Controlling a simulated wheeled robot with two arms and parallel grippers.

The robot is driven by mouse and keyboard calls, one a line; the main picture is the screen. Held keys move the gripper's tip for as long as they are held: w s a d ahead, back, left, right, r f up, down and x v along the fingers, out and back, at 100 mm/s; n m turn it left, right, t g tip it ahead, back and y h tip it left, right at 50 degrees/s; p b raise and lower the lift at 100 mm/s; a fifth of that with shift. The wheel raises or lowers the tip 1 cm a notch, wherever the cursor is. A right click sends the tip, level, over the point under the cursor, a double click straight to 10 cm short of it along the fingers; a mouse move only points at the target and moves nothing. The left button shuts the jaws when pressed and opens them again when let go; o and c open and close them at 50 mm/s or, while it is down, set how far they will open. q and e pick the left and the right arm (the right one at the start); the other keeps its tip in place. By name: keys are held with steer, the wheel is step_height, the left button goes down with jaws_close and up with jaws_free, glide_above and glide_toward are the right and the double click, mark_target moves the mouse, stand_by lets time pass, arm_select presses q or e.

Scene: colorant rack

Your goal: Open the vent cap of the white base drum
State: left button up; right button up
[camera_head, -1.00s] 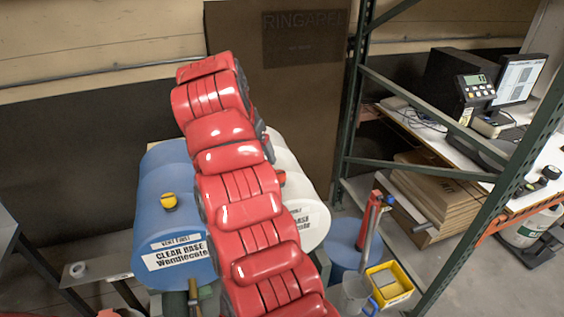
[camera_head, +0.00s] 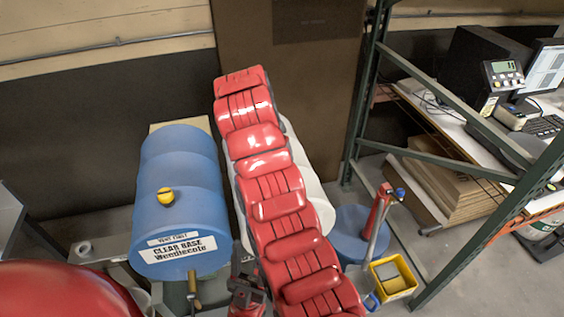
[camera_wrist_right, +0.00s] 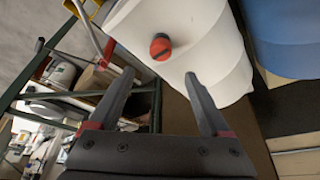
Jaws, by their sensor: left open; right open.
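The white base drum (camera_head: 320,203) lies on its side right of the blue drum, largely covered by my red right arm in the head view. In the right wrist view the white drum (camera_wrist_right: 185,35) carries a round red vent cap (camera_wrist_right: 160,47). My right gripper (camera_wrist_right: 158,75) is open and empty, its two fingers apart. The cap appears between and beyond the fingertips, with no contact visible. In the head view the cap and right gripper are hidden by the arm. My left gripper (camera_head: 246,287) is low in the picture, in front of the drums, open with nothing seen in it.
The blue drum (camera_head: 178,228), labelled CLEAR BASE, has a yellow cap (camera_head: 166,196). A brass tap (camera_head: 193,288) is below its front. A yellow bin (camera_head: 396,279) and red-handled pump (camera_head: 379,215) stand right. A green rack post (camera_head: 365,95) rises behind.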

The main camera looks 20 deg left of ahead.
steer(key=p+x, duration=0.4)
steer(key=x, duration=0.4)
steer(key=shift+f, duration=0.25)
steer(key=shift+w+f+p, duration=0.1)
steer(key=shift+f+p, duration=0.2)
steer(key=shift+f, duration=0.1)
